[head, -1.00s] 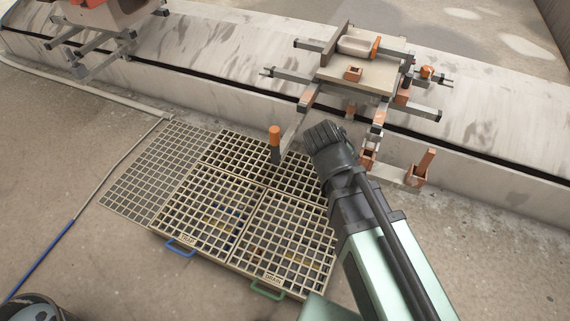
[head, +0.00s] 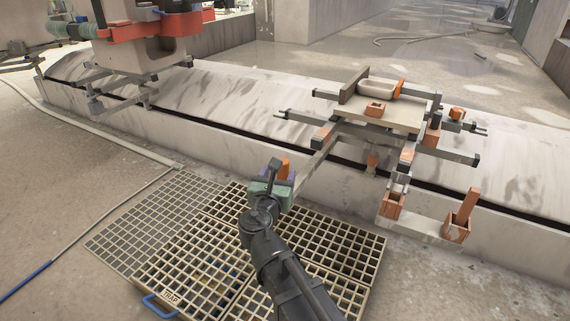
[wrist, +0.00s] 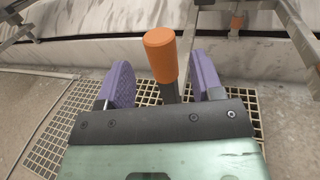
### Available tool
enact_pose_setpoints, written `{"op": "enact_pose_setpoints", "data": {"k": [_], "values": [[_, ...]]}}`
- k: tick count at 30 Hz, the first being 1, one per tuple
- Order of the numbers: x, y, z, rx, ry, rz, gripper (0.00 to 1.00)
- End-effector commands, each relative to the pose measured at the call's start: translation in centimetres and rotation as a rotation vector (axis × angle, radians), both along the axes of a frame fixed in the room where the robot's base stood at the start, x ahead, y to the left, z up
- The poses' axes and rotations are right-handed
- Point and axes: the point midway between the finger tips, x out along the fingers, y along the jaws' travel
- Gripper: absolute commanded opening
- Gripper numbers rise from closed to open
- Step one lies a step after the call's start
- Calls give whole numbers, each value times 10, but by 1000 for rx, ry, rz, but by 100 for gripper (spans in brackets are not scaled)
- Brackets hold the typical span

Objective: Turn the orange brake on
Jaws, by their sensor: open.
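The orange brake handle is an upright orange cylinder on a dark stem; in the wrist view its grip (wrist: 161,52) stands between the two purple fingers of my gripper (wrist: 163,78). The fingers are open, with a gap visible on each side of the handle. In the head view only a bit of the orange top (head: 284,163) shows behind my gripper (head: 287,178), at the end of a grey bar (head: 314,158). My gripper and wrist hide the stem there.
A carriage with a board (head: 395,112) and several orange-brown parts sits over the pale track (head: 240,105). Grated floor panels (head: 195,262) lie below my arm. A red and grey machine (head: 150,35) stands at the back left. A hose (head: 85,125) runs along the floor.

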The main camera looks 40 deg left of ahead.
Motion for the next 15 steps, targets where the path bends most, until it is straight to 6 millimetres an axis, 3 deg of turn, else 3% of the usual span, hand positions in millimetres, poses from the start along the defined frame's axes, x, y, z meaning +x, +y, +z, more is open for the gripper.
{"op": "enact_pose_setpoints", "data": {"k": [1, 6, 15], "values": [[15, 7, 0, 0, 0, -4, 60], [46, 20, 0, 1, 1, -3, 60], [58, 23, 0, 1, 2, -1, 60]]}}
